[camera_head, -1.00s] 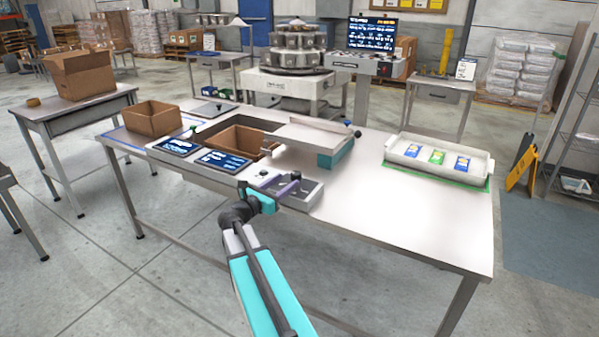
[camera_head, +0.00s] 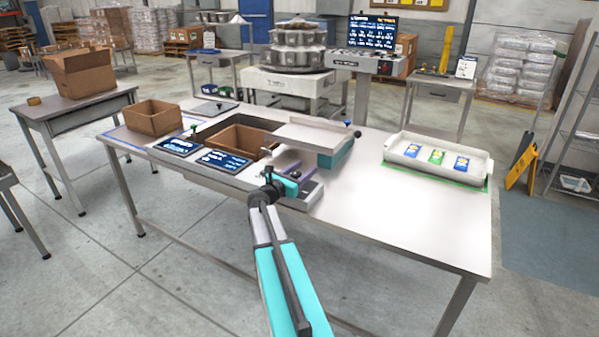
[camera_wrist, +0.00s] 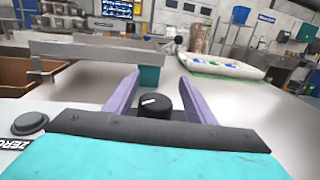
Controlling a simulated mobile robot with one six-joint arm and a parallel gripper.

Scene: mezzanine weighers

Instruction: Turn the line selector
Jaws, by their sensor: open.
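The line selector is a black round knob (camera_wrist: 154,105) with a white pointer line, seen in the wrist view. It stands between the two purple fingers of my gripper (camera_wrist: 153,92), which is open. The fingers show on both sides of the knob, with a gap on each side. In the head view my gripper (camera_head: 290,173) is over the grey control panel (camera_head: 311,192) at the table's front edge, and my arm hides the knob there.
A black ZERO button (camera_wrist: 30,123) sits left of the knob. A metal chute (camera_head: 312,133) stands just beyond the panel, with a cardboard box (camera_head: 234,160) to its left. A white tray (camera_head: 474,168) with several packets lies right. The table's right front is clear.

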